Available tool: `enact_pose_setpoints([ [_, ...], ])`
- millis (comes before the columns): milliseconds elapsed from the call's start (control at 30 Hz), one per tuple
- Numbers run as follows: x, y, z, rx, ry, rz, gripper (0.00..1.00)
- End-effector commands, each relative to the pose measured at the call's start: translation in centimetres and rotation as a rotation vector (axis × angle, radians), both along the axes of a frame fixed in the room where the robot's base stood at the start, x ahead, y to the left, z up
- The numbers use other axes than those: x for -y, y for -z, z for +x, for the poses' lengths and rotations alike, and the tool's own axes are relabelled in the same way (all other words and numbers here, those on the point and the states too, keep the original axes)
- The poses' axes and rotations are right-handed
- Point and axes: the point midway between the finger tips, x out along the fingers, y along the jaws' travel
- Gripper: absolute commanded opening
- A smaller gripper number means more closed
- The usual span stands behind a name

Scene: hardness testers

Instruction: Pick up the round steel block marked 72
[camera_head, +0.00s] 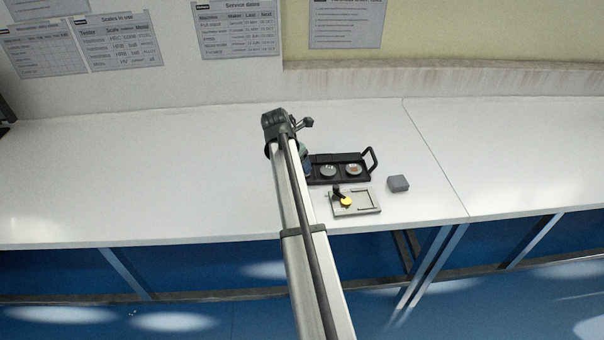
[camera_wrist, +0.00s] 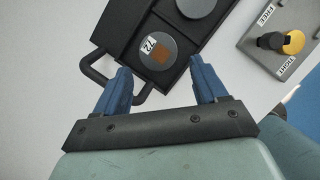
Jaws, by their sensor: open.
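The round steel block marked 72 (camera_wrist: 157,54) lies in a black tray (camera_wrist: 118,32), at the end by the tray's handle. It is grey, with a white 72 label and an orange-brown square patch. In the head view it appears to be the right-hand disc (camera_head: 353,169). My gripper (camera_wrist: 161,68) is open and empty, its two blue fingers apart. In the wrist view the fingertips flank the block's near edge, apart from it; their height above it cannot be told. In the head view my arm hides most of the gripper.
A second round block (camera_wrist: 196,5) lies in the same tray. The tray's black loop handle (camera_wrist: 93,74) is near the left finger. A grey fixture (camera_wrist: 262,62) with a yellow knob (camera_wrist: 293,42) and FREE and TIGHT labels stands beside it. A grey box (camera_head: 398,184) stands right.

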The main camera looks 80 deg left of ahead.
Motion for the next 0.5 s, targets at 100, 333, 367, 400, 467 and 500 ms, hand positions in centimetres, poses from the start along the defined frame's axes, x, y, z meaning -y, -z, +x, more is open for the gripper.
enact_pose_setpoints([
  [100, -0.3, 0.7, 0.1, 0.000, 0.000, 0.000, 0.72],
  [333, -1.2, 3.4, 0.8, 0.000, 0.000, -0.001, 0.72],
  [367, -1.3, 3.8, 0.9, 0.000, 0.000, -0.001, 0.72],
  [400, -1.4, 4.2, 1.0, 0.001, 0.000, -0.001, 0.72],
  [467, -1.5, 4.5, 1.1, 0.000, 0.001, 0.000, 0.72],
  [500, -1.6, 4.6, 1.2, 0.000, 0.001, 0.000, 0.72],
])
